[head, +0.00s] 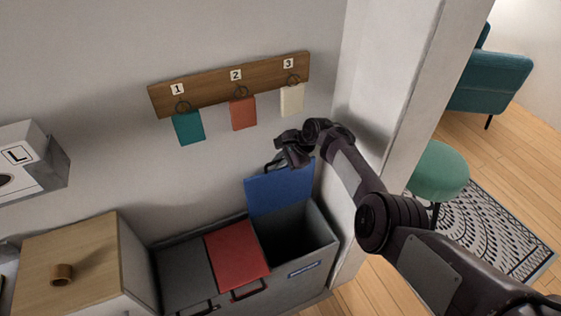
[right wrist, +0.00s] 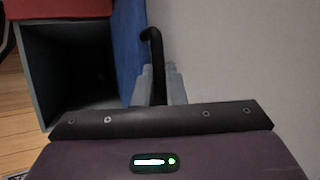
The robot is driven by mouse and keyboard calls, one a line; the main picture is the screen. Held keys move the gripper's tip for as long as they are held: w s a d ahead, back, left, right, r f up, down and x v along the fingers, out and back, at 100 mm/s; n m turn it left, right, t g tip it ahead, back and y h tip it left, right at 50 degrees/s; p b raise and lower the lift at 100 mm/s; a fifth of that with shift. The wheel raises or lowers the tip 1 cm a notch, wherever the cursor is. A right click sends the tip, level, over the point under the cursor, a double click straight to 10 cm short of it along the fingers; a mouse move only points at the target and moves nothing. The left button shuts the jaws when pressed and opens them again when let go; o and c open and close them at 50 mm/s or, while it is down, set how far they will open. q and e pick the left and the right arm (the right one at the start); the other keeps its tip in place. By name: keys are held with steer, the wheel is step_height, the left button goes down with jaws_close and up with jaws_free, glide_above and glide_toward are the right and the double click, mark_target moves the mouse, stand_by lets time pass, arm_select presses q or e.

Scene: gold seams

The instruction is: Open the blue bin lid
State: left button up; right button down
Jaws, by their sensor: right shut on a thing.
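The blue lid (head: 281,190) stands raised, close to upright, against the wall behind its bin. The compartment under it (head: 297,239) is open and dark inside. My right gripper (head: 279,158) is at the lid's top edge, shut on the lid's black handle. In the right wrist view the black handle (right wrist: 153,62) runs between my gripper's fingers (right wrist: 156,88), with the blue lid (right wrist: 130,50) just to the left. The dark open compartment (right wrist: 68,65) shows at the left there. My left gripper is not in view.
A red lid (head: 236,254) and a grey lid (head: 184,276) lie closed beside the open compartment. A wooden rack (head: 230,84) with numbered hanging tags is on the wall above. A white wall edge (head: 395,80) stands close on the right. A green stool (head: 438,170) is beyond it.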

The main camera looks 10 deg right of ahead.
steer(key=shift+f, duration=0.1)
steer(key=c, duration=1.5)
jaws_free()
steer(key=shift+s, duration=0.15)
steer(key=shift+s, duration=0.1)
steer(key=shift+d+r+p, duration=0.15)
steer(key=shift+r+p, duration=0.1)
steer(key=shift+p, duration=0.1)
steer(key=p+v, duration=0.3)
steer(key=v, duration=0.4)
steer(key=shift+r, duration=0.3)
